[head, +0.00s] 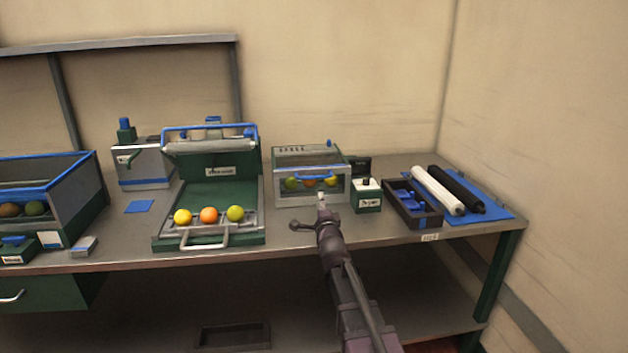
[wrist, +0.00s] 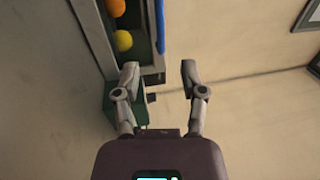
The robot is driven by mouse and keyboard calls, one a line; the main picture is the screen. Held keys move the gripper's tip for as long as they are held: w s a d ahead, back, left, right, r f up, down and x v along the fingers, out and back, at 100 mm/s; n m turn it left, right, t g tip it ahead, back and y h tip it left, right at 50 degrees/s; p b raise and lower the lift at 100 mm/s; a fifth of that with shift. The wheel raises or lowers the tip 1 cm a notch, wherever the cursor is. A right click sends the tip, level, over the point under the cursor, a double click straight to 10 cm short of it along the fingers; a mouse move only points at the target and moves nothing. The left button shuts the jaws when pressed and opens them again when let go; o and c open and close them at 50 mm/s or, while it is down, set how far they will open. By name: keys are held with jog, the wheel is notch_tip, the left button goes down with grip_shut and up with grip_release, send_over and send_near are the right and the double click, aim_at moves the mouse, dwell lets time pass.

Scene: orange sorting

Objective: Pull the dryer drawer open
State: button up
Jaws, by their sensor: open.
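The dryer (head: 284,199) is a grey box on the bench, with a drawer front, a blue handle (head: 314,177) and several green, orange and yellow fruits showing behind the handle. The drawer looks shut. My gripper (head: 322,203) is just in front of the dryer, below the handle in the head view. In the wrist view my gripper (wrist: 160,73) is open with nothing between its fingers. The blue handle (wrist: 160,27) lies beyond the fingertips, apart from them. An orange fruit (wrist: 116,7) and a yellow fruit (wrist: 123,40) show beside it.
A small green box (head: 367,203) stands right of the dryer, with a dark tray (head: 428,220) and two rollers on a blue mat (head: 490,208) farther right. A green press (head: 168,240) with three fruits is on the left. Bare bench lies in front of the dryer.

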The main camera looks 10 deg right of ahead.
aim_at(314, 178)
jog(key=shift+w+d, duration=0.1)
jog(key=w+p, duration=0.1)
jog(key=w, duration=0.3)
jog(key=w+r, duration=0.1)
jog(key=w, duration=0.4)
jog(key=w+r+p, duration=0.1)
jog(key=w, duration=0.3)
jog(key=shift+w+r+p, duration=0.2)
jog(key=shift+r+p, duration=0.05)
jog(key=shift+p, duration=0.05)
jog(key=shift+c, duration=0.2)
grip_shut()
